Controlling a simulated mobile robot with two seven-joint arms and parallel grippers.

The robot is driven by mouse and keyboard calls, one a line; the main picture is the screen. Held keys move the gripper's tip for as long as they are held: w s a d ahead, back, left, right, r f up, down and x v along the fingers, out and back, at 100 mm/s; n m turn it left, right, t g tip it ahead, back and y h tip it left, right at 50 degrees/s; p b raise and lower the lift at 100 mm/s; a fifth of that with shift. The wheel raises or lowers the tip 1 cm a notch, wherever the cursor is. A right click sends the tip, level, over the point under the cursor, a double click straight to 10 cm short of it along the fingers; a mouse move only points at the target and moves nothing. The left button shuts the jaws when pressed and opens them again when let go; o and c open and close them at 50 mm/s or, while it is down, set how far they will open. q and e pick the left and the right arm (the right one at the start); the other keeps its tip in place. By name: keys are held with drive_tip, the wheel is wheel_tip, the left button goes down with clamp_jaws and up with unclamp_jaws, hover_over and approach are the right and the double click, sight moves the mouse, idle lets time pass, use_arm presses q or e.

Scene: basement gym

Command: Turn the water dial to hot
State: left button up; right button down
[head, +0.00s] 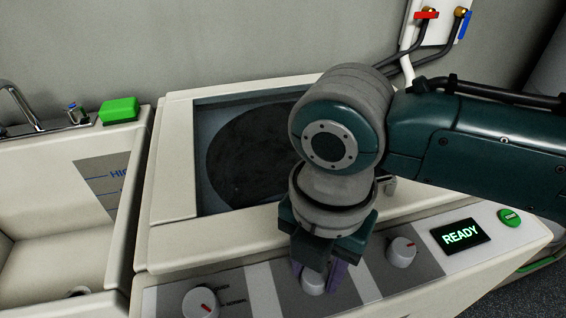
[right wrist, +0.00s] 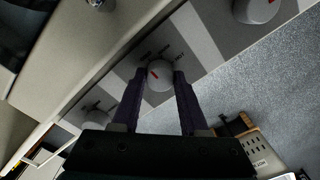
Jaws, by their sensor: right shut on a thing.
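The washer's control panel (head: 260,290) carries three white dials with red marks. My right gripper (head: 322,280) reaches down from above and is shut on the middle dial (head: 313,286). In the right wrist view, this dial (right wrist: 159,76) sits between the two purple fingertips (right wrist: 160,78), one on each side. Its red mark points to the upper left in that picture. My left gripper is not in view.
The left dial (head: 201,303) and right dial (head: 402,252) flank the held one. A lit READY display (head: 460,236) and green button (head: 509,217) are at the right. The washer has a dark window. A sink (head: 60,190) with green soap (head: 119,109) stands left.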

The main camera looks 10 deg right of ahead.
drive_tip(key=m+p, duration=0.3)
drive_tip(key=shift+r, duration=0.2)
drive_tip(key=m+p, duration=0.2)
drive_tip(key=m, duration=0.3)
drive_tip(key=m+p, duration=0.2)
drive_tip(key=m, duration=0.3)
drive_tip(key=shift+f+p, duration=0.1)
drive_tip(key=shift+p, duration=0.2)
drive_tip(key=shift+m+p, duration=0.65)
drive_tip(key=shift+m, duration=1.75)
drive_tip(key=shift+f, duration=0.1)
drive_tip(key=shift+c, duration=2.1)
unclamp_jaws()
